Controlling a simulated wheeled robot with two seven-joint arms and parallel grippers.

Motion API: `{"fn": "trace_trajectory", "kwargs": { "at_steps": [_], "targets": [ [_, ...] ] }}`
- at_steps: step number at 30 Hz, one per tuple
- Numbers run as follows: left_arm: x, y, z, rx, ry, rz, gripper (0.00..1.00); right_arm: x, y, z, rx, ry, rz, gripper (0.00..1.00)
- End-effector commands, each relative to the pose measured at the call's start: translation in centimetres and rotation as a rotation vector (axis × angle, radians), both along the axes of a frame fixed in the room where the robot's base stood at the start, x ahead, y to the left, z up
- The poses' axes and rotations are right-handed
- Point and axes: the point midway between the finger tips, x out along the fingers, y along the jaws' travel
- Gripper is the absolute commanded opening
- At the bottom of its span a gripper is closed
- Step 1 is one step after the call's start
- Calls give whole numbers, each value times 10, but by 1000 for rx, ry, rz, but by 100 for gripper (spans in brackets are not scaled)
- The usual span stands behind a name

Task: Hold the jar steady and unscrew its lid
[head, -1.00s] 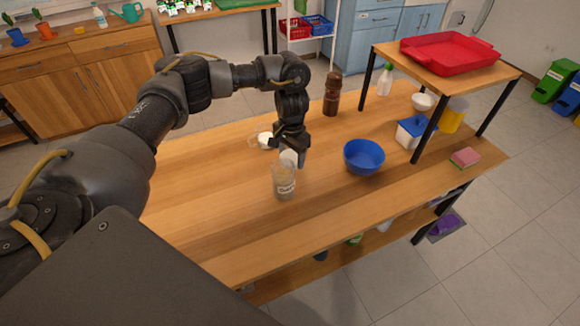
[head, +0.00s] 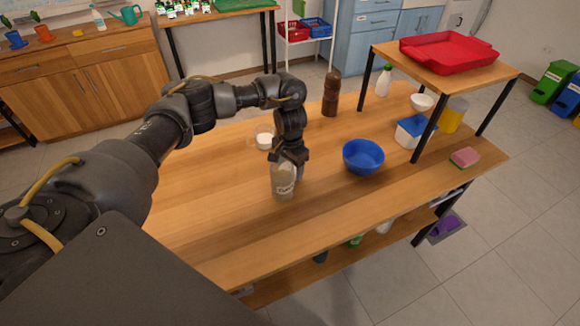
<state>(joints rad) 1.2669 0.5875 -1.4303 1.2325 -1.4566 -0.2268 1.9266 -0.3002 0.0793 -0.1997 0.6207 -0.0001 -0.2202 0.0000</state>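A clear jar with a dark-lettered label (head: 283,188) stands upright on the wooden table (head: 215,215), near the middle. My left gripper (head: 287,166) points down at the jar's top, overlapping it in the head view. The gripper hides most of the jar's top, so the lid cannot be made out clearly. Whether the fingers touch or grip it cannot be told. My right gripper is not in view.
A small glass container with white content (head: 264,140) sits behind the gripper. A blue bowl (head: 363,157) stands to the right, a brown bottle (head: 331,94) behind. A raised shelf holds a red tray (head: 449,53). The table's front left is clear.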

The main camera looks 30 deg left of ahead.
Motion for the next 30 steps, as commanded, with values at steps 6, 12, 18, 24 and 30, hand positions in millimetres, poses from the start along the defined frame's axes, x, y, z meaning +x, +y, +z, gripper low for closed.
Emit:
{"fn": "trace_trajectory", "kwargs": {
  "at_steps": [6,12,18,24,30],
  "targets": [
    [0,0,-1,0,0,0,86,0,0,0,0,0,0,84],
    [0,0,-1,0,0,0,86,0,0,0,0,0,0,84],
    [1,0,12,-1,-2,-3,86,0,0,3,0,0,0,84],
    [1,0,52,1,-4,-4,86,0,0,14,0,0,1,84],
    [1,0,92,1,-4,-3,86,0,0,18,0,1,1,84]
  ]
}}
